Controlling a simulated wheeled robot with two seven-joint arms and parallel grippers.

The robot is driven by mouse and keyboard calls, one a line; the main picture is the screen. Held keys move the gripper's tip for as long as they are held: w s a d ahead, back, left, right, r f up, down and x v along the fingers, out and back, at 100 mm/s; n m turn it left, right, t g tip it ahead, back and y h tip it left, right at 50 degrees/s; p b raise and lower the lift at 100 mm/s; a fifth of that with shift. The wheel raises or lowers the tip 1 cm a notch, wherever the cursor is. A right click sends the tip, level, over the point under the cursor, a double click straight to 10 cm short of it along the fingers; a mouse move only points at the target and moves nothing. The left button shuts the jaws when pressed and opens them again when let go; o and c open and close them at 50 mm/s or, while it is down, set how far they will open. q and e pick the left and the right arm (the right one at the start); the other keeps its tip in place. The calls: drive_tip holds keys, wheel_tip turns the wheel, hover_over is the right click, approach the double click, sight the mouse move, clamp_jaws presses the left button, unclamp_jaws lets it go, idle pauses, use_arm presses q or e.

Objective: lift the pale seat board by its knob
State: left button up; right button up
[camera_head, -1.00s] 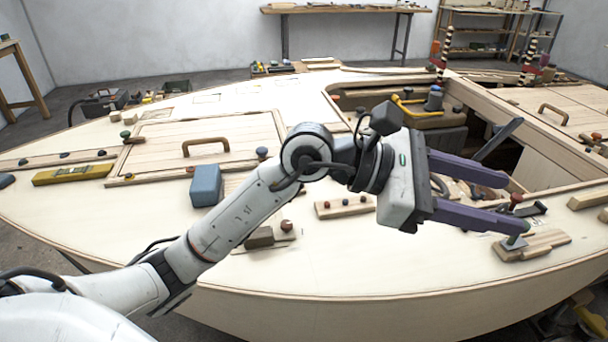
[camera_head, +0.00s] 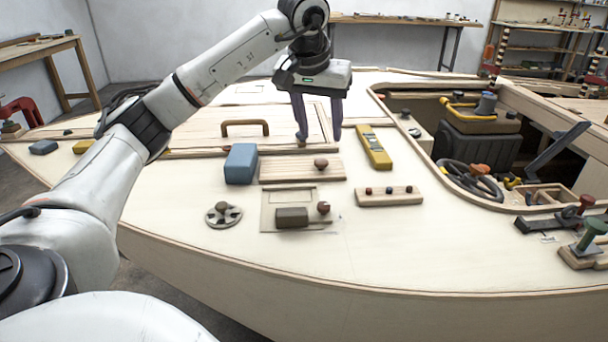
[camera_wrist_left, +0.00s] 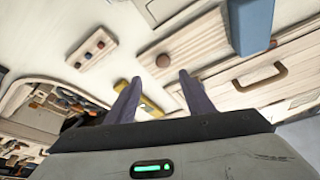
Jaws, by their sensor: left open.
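A pale slatted board (camera_head: 290,172) with a round brown knob (camera_head: 321,163) near its right end lies on the deck. In the left wrist view the board (camera_wrist_left: 200,40) and its knob (camera_wrist_left: 162,60) show just beyond the fingertips. My left gripper (camera_head: 318,135) is open and empty, pointing down. In the head view its fingertips appear behind the knob, apart from it. The gripper's purple fingers (camera_wrist_left: 159,82) straddle the line toward the knob in the wrist view. My right gripper is not in view.
A blue block (camera_head: 241,164) stands at the board's left end. A yellow level (camera_head: 374,148) lies to the right, with a peg strip (camera_head: 389,196) in front of it. A dark block (camera_head: 292,217) sits on a small panel nearer me. A handled hatch (camera_head: 245,128) lies behind.

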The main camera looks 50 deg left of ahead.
use_arm(q)
drive_tip(key=b, duration=0.1)
hover_over(321, 161)
drive_tip(key=s+d, duration=0.2)
drive_tip(key=f, duration=0.4)
drive_tip(key=shift+w+a+f, duration=0.1)
drive_tip(key=shift+a+f, duration=0.15)
drive_tip(key=shift+f, duration=0.15)
drive_tip(key=x, duration=0.2)
drive_tip(key=b+x, duration=0.1)
drive_tip(key=x, duration=0.2)
drive_tip(key=shift+s+a, duration=0.2)
drive_tip(key=shift+s, duration=0.05)
drive_tip(key=shift+r, duration=0.1)
clamp_jaws()
